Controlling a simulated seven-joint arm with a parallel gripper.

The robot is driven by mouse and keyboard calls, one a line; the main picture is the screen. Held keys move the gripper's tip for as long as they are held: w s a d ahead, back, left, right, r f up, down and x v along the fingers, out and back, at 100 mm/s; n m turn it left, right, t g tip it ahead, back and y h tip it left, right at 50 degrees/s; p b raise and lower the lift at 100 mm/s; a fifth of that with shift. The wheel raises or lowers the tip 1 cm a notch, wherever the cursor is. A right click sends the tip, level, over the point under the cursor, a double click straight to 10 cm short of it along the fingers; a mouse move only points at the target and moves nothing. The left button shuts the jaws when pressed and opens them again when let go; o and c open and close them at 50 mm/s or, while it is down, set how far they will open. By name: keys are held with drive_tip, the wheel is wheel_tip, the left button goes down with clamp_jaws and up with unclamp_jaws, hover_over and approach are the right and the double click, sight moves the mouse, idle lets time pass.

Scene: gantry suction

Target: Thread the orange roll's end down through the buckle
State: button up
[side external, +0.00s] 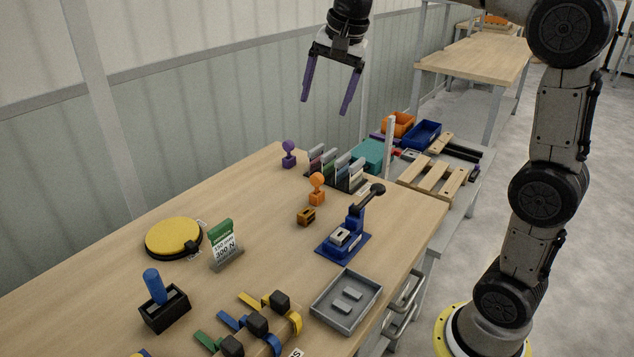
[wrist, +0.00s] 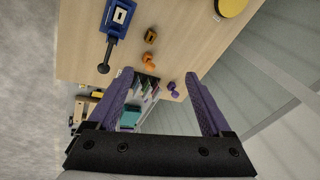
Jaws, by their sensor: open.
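My gripper (side external: 326,107) is open and empty, high above the far end of the wooden table; its two purple fingers also show in the wrist view (wrist: 160,76). I cannot clearly make out an orange roll or a buckle. A small orange-brown block with a dark opening (side external: 306,216) lies on the table, and also shows in the wrist view (wrist: 150,35). An orange knobbed piece (side external: 317,190) stands just behind it, also in the wrist view (wrist: 149,60). Yellow, blue and green straps with black blocks (side external: 257,324) lie near the front, partly cut off by the frame.
A blue lever device (side external: 343,243), a grey tray (side external: 368,313), a yellow disc (side external: 172,238), a green-and-white sign (side external: 224,245) and a black holder with a blue handle (side external: 164,309) occupy the table (side external: 130,275). A purple knobbed piece (side external: 289,155) stands near the wall.

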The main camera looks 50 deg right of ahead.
drive_tip(key=w+d+f+m+g, duration=0.2)
drive_tip(key=w+d+f+m, duration=0.2)
drive_tip(key=w+d+f, duration=0.75)
drive_tip(key=shift+g+y, duration=0.3)
drive_tip(key=shift+g, duration=0.6)
drive_tip(key=d+f, duration=0.1)
drive_tip(key=f, duration=0.2)
drive_tip(key=d+f, duration=0.1)
drive_tip(key=f, duration=0.2)
drive_tip(key=d+f, duration=0.2)
drive_tip(key=f, duration=0.2)
drive_tip(key=shift+w, duration=0.4)
hover_over(317, 188)
drive_tip(key=f, duration=0.4)
drive_tip(key=d+f, duration=0.1)
drive_tip(key=f, duration=0.2)
drive_tip(key=shift+s, duration=0.15)
drive_tip(key=shift+w+a+f, duration=0.15)
drive_tip(key=shift+a+f, duration=0.05)
drive_tip(key=shift+f, duration=1.35)
drive_tip(key=shift+w+a+f, duration=0.1)
drive_tip(key=shift+a+f, duration=0.05)
drive_tip(key=shift+f, duration=1.35)
clamp_jaws()
drive_tip(key=shift+r, duration=0.1)
